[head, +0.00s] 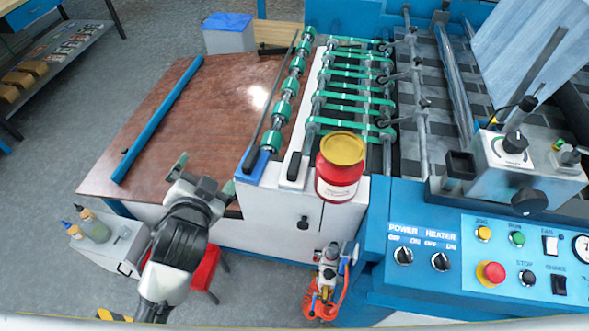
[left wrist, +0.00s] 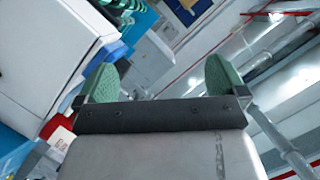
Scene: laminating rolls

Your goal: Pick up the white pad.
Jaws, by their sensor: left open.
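I cannot make out a white pad in either view. My left gripper (head: 204,174) is open and empty, above the front edge of the brown table beside the machine's white side housing. Its two green fingertips stand wide apart in the left wrist view (left wrist: 160,82), with nothing between them. My right gripper is in neither view.
A red jar with a gold lid (head: 340,168) stands at the machine's front corner. A blue bar (head: 158,118) lies along the brown table (head: 215,105), which is otherwise mostly clear. Bottles (head: 94,226) stand on a grey surface at left. The control panel (head: 465,255) is at right.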

